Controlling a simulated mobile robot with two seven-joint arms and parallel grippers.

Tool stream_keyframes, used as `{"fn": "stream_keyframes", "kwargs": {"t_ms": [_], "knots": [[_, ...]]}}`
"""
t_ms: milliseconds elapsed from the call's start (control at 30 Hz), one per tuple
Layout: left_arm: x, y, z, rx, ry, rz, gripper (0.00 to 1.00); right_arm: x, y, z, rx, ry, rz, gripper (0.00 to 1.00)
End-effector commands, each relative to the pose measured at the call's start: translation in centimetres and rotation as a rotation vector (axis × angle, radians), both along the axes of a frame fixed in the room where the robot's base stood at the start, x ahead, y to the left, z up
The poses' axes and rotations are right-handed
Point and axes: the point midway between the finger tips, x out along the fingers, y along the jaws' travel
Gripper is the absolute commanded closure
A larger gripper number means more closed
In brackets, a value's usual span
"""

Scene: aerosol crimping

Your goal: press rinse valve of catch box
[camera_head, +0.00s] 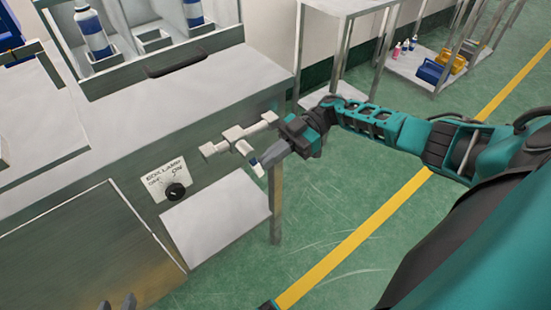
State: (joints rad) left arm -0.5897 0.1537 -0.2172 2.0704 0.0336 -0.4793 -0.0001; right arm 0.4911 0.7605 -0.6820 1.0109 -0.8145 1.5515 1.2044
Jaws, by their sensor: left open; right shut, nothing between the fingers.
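A pale T-shaped valve fitting (238,138) sticks out from the right end of the steel cabinet front. A short white spout-like piece with a blue band (256,167) hangs at its lower end. My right gripper (265,159) is shut and empty, its fingertips right beside this piece; whether they touch it I cannot tell. The steel cabinet (90,235) has a brushed front panel and is probably the catch box. My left gripper (117,305) shows only as two parted fingertips at the bottom edge, open and empty, away from the valve.
A black knob (175,192) on a box lamp label sits left of the valve. A white shelf-like surface (218,215) lies below the valve. Bottles (93,32) stand in a holder on the worktop. A metal rack (410,70) stands behind.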

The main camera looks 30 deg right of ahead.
Motion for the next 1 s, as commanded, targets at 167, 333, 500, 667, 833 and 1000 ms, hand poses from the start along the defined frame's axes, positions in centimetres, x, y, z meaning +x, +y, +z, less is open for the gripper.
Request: {"fn": "stream_keyframes", "kwargs": {"t_ms": [167,333,500,667,833,1000], "knots": [[0.0,0.0,-1.3,0.000,-0.001,0.001,0.60,0.0,0.8,-1.0,0.073,0.008,-0.003,1.00],[0.0,0.1,-1.7,0.001,-0.001,0.002,0.60,-0.1,1.3,-1.2,0.126,0.010,0.000,1.00],[0.0,0.1,-2.0,0.000,-0.001,0.002,0.60,-0.2,1.7,-1.4,0.124,0.012,0.001,1.00],[0.0,0.1,-2.1,0.000,-0.001,0.002,0.60,-0.2,1.9,-1.5,0.122,0.012,0.000,1.00],[0.0,0.1,-2.1,-0.001,-0.001,0.004,0.60,-0.2,2.0,-1.5,0.122,0.012,0.002,1.00],[-0.1,0.0,-2.1,-0.003,0.002,0.006,0.60,-0.2,2.1,-1.5,0.122,0.013,0.003,1.00]]}}
